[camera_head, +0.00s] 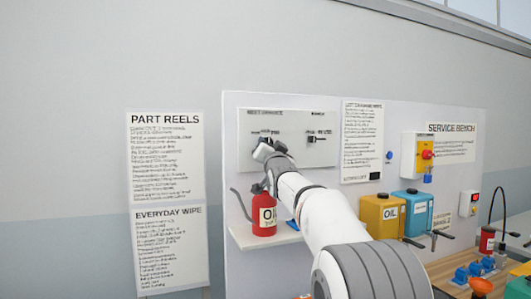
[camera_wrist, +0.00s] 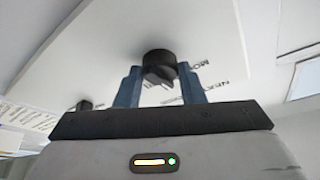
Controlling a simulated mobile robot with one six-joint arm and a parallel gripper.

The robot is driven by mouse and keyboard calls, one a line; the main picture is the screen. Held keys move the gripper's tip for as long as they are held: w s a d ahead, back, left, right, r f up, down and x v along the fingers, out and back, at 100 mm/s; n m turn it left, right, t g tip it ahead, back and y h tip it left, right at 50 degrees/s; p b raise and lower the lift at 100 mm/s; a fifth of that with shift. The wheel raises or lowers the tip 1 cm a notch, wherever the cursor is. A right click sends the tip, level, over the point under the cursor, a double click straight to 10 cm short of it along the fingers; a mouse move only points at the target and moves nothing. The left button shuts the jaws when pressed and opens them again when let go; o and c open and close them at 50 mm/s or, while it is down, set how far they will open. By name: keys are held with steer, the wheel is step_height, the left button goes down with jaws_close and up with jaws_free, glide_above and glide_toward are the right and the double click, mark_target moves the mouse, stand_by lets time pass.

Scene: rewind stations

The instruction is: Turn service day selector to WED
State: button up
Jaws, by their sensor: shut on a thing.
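The day selector is a round black knob (camera_wrist: 160,62) on a white panel, with printed letters around it, some starting "MO". In the wrist view my gripper (camera_wrist: 159,78) has its two blue-grey fingers on either side of this knob, shut on it. A ridge or pointer shows on the knob's face, but I cannot tell which day it points at. In the head view my gripper (camera_head: 268,149) is at the left dial of the white panel (camera_head: 288,160) and hides most of it.
A second dark knob (camera_head: 316,137) sits on the same panel and shows in the wrist view (camera_wrist: 84,105). A red oil can (camera_head: 263,222) stands on a shelf below my gripper. Yellow (camera_head: 381,216) and blue (camera_head: 412,212) oil containers stand right of my arm.

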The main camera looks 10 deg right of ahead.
steer(key=shift+f+m, duration=0.1)
steer(key=shift+m, duration=0.5)
steer(key=o, duration=1)
steer(key=shift+s, duration=0.1)
steer(key=b+v, duration=0.3)
steer(key=v, duration=0.4)
steer(key=shift+s+a, duration=0.1)
steer(key=shift+s, duration=0.25)
